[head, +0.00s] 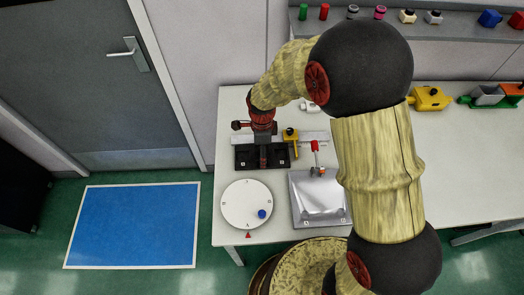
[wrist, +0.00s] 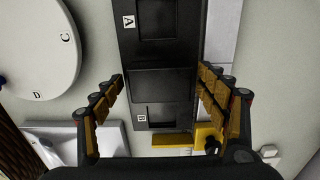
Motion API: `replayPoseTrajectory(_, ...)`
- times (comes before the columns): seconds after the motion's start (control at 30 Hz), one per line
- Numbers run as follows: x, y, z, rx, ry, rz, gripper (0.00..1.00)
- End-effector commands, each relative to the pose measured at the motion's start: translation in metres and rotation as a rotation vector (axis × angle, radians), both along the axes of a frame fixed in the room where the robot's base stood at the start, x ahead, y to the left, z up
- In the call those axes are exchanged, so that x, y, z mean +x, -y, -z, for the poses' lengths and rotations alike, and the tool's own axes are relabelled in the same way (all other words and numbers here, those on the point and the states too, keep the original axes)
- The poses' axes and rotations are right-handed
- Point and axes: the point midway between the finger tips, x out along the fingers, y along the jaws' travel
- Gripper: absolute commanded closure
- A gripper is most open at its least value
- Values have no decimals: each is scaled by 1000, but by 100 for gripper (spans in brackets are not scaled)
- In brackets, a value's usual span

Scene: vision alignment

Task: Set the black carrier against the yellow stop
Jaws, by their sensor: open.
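The black carrier (head: 246,158) lies on the white table, below my gripper (head: 263,152). In the wrist view the carrier (wrist: 165,83) has recessed pockets marked A and B. My gripper (wrist: 162,78) is open, with one finger on each side of the carrier's middle and visible room at both sides. The yellow stop (head: 291,138) stands at the carrier's right end in the head view. In the wrist view the stop (wrist: 173,139) is just below the B end. The two are very close; I cannot tell whether they touch.
A pale rail strip (head: 312,136) runs behind the carrier. A white lettered turntable (head: 246,203) with a blue knob and a metal tray (head: 318,196) stand in front. A red-topped part (head: 315,147) is right of the stop. The table's right part is mostly clear.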

Motion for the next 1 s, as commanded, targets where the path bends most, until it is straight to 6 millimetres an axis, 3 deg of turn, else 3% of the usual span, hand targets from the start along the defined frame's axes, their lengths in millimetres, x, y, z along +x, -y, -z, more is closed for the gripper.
replayPoseTrajectory(0.27,1,0,-13,1,3,0,26)
replayPoseTrajectory(0.7,1,0,-98,1,3,0,26)
replayPoseTrajectory(1.0,0,0,-122,0,0,0,26)
